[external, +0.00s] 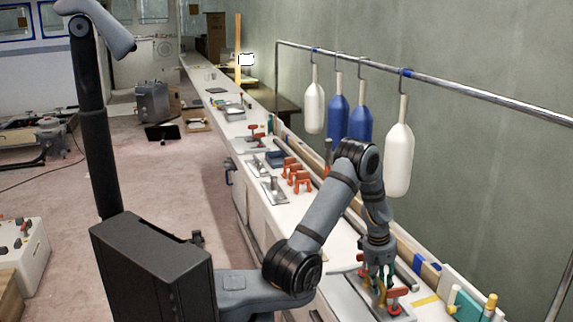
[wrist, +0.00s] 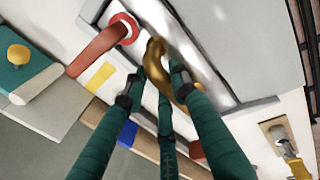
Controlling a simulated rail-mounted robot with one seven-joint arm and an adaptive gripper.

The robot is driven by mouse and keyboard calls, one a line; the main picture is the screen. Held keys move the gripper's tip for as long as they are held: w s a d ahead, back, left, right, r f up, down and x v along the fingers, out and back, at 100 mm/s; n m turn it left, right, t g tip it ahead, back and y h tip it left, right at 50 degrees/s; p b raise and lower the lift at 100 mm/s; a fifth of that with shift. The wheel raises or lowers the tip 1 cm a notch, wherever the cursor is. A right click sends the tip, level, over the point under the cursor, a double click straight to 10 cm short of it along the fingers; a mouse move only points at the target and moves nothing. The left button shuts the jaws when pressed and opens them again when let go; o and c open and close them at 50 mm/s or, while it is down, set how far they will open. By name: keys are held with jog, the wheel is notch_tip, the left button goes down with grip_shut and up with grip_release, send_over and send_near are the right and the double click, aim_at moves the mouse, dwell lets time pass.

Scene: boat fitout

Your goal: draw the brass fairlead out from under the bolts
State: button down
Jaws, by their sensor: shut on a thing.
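The brass fairlead (wrist: 154,48), a curved golden piece, shows in the wrist view between and just beyond my green fingertips. My gripper (wrist: 157,80) is shut on it, one finger on each side and a third in the middle. In the external view my gripper (external: 377,272) points down at a pale plate on the near end of the bench, with a bit of brass (external: 381,294) below it. A red handle (wrist: 98,48) with a round red end lies left of the fairlead. I cannot make out the bolts; the fingers hide part of the fairlead.
A teal block with a yellow knob (wrist: 18,54) lies at left in the wrist view. White and blue fenders (external: 398,160) hang from a rail behind the bench. Red clamp-like pieces (external: 296,177) stand farther along the bench. A metal fitting (wrist: 278,133) sits at lower right.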

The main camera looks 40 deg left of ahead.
jog(key=shift+s+f, duration=0.1)
dwell(0.3)
jog(key=shift+s+a+b, duration=0.95)
jog(key=shift+s+b, duration=0.15)
jog(key=shift+s, duration=0.15)
jog(key=shift+s+a+b, duration=0.95)
jog(key=shift+s+b, duration=0.15)
jog(key=shift+s, duration=0.1)
jog(key=shift+s+a+b, duration=0.95)
jog(key=shift+s+b, duration=0.15)
jog(key=shift+s, duration=0.15)
jog(key=c, duration=1.4)
grip_release()
jog(key=shift+s, duration=0.1)
jog(key=shift+o, duration=0.3)
jog(key=shift+r, duration=0.25)
notch_tip(320, 180, up, 12)
jog(key=s+a, duration=0.1)
jog(key=s, duration=0.1)
jog(key=shift+a+f, duration=0.2)
jog(key=shift+a, duration=0.05)
jog(key=f, duration=0.4)
jog(key=w+d+f, duration=0.1)
jog(key=f, duration=0.6)
jog(key=shift+w+d+f, duration=0.2)
jog(key=shift+w+f, duration=0.15)
jog(key=shift+w, duration=0.05)
jog(key=shift+w+d+p, duration=0.4)
jog(key=shift+w, duration=0.2)
